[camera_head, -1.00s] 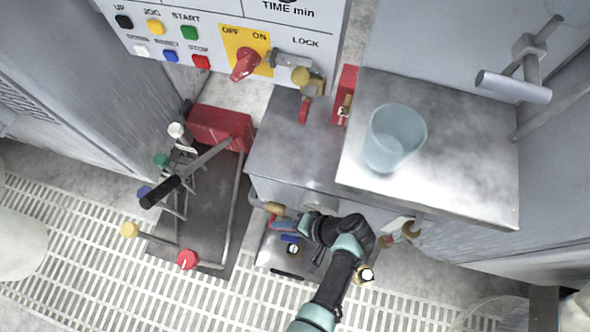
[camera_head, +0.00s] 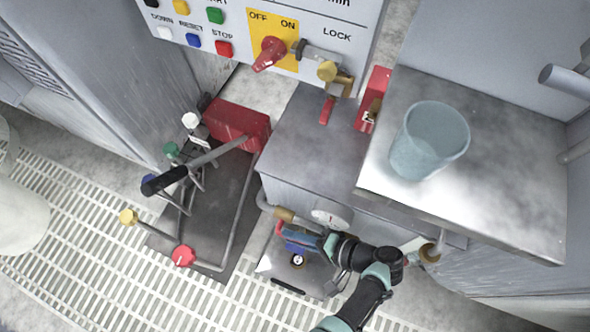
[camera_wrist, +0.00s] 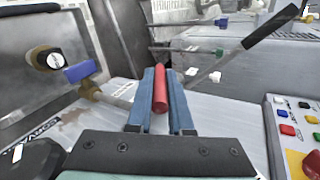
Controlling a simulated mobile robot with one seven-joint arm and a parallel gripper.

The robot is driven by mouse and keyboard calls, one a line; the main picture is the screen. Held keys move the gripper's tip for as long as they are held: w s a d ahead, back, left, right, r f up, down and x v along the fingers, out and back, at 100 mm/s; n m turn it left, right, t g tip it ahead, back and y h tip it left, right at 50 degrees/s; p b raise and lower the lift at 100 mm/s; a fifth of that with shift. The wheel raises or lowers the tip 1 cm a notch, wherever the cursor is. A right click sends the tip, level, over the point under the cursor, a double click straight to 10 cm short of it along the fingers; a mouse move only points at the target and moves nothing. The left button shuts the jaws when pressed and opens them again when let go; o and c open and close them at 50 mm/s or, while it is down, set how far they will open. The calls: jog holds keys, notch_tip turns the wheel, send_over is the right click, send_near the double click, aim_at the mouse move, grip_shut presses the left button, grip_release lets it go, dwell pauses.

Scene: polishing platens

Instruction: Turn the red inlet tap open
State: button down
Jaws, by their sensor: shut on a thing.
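The red tap handle (camera_wrist: 160,88) stands between the two blue fingers of my gripper (camera_wrist: 161,98) in the wrist view. The fingers are shut on it, one on each side. In the head view my gripper (camera_head: 303,238) is low beside the grey cabinet, and a bit of the red handle (camera_head: 280,229) shows at its tip. A brass fitting (camera_head: 284,214) on a bent pipe sits just above the handle. The tap's body is mostly hidden by my gripper, so I cannot tell how far it is turned.
A glass beaker (camera_head: 428,140) stands on the steel cabinet top. A pedal frame with coloured knobs (camera_head: 183,256) is left.

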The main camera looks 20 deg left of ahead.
jog(key=c, duration=0.8)
grip_release()
jog(key=shift+c, duration=0.2)
jog(key=p+v, duration=0.2)
jog(key=v, duration=1.1)
jog(key=shift+p, duration=0.4)
